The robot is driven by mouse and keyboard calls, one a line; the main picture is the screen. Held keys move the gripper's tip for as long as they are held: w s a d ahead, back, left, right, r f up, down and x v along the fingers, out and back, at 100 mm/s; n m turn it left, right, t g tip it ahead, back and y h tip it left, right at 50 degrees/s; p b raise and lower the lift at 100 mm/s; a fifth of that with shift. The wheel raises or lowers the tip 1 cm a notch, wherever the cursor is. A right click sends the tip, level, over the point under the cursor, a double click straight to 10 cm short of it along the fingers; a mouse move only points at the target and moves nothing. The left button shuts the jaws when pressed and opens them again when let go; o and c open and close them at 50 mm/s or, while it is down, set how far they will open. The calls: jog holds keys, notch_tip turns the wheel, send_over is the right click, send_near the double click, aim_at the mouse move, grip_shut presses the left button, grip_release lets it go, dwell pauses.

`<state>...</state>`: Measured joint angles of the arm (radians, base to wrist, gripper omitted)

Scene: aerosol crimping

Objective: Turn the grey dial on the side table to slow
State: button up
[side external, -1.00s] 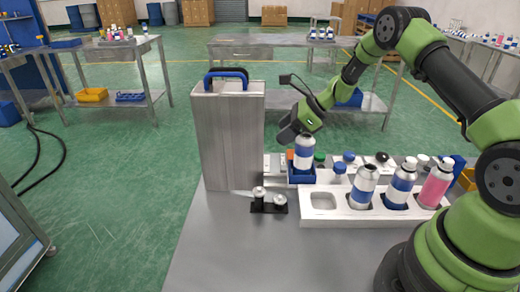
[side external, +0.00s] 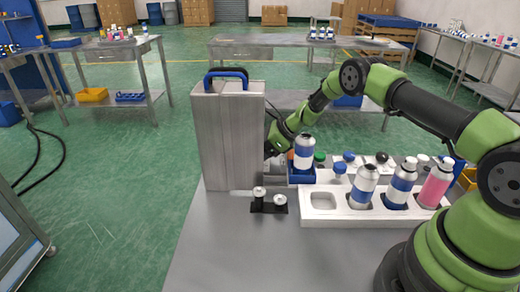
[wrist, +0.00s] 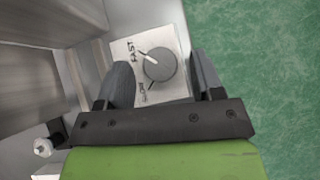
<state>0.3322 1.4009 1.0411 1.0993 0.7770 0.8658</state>
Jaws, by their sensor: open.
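The grey dial (wrist: 160,65) sits on a pale plate (wrist: 176,92) marked FAST and SLOW in the wrist view. Its white pointer line points up and left, toward the FAST mark. My gripper (wrist: 163,76) is open, with one dark finger on each side of the dial and gaps to it. I cannot tell whether the fingertips are level with the dial or above it. In the side view my gripper (side external: 270,142) is low behind the right edge of the tall metal box, which partly hides it. The dial is hidden there.
The tall metal box (side external: 228,140) with a blue-black handle stands close left of my gripper. A blue holder (side external: 301,177) with a can (side external: 304,152) is just to the right. A white tray (side external: 322,215) holds several cans.

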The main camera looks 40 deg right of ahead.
jog(key=c, duration=0.9)
jog(key=shift+w+d+n+g+y, duration=0.15)
jog(key=shift+n+g+y, duration=0.45)
jog(key=shift+n, duration=0.6)
jog(key=shift+n+g, duration=0.3)
jog(key=o, duration=0.9)
jog(key=shift+r, duration=0.1)
jog(key=v, duration=1)
jog(key=shift+d+f, duration=0.15)
jog(key=shift+f, duration=0.05)
